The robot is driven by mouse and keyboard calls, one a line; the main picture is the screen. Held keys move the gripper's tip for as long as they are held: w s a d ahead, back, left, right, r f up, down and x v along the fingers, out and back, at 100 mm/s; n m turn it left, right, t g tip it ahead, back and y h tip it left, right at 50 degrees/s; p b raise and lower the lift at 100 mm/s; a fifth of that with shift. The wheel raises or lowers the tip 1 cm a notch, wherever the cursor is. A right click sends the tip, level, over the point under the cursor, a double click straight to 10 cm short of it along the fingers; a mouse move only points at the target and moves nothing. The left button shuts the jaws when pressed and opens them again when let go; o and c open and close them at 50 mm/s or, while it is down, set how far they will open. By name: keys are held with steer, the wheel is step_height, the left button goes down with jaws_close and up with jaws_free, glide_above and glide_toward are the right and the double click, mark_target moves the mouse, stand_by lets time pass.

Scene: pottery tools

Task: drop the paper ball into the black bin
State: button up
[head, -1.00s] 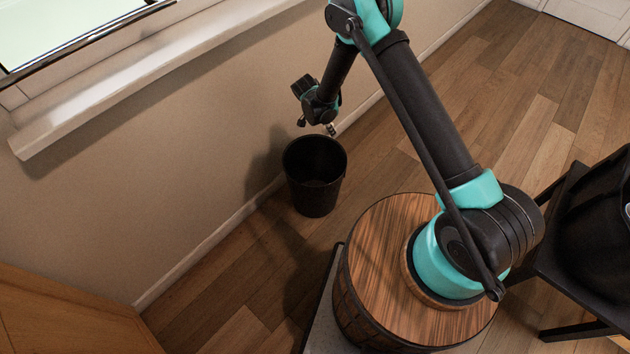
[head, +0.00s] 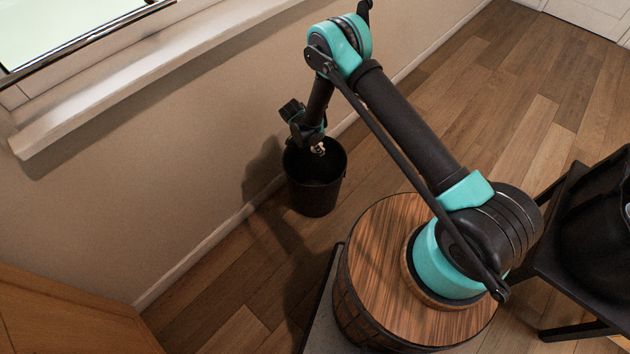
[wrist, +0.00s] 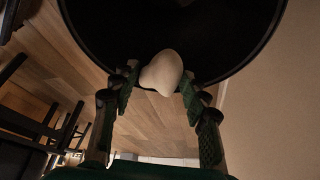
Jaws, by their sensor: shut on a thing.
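The black bin (head: 314,196) stands upright on the floor beside the wall in the head view. Its dark opening and curved rim (wrist: 97,57) fill the top of the wrist view. The white paper ball (wrist: 162,72) is between the fingertips of my gripper (wrist: 158,84), which is shut on it. The ball overlaps the bin's opening and near rim in the wrist view. In the head view my gripper (head: 315,149) is over the bin's mouth, at about rim height, and only a small pale patch shows at its fingers.
The wall (head: 200,130) with a window sill (head: 130,85) runs close behind the bin. A black chair (head: 575,220) stands at the right, and a wooden cabinet (head: 60,315) is at the lower left. Open wooden floor (head: 490,90) lies beyond the arm.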

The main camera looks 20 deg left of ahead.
steer(key=o, duration=0.8)
steer(key=v, duration=1.2)
steer(key=shift+w+d, duration=0.1)
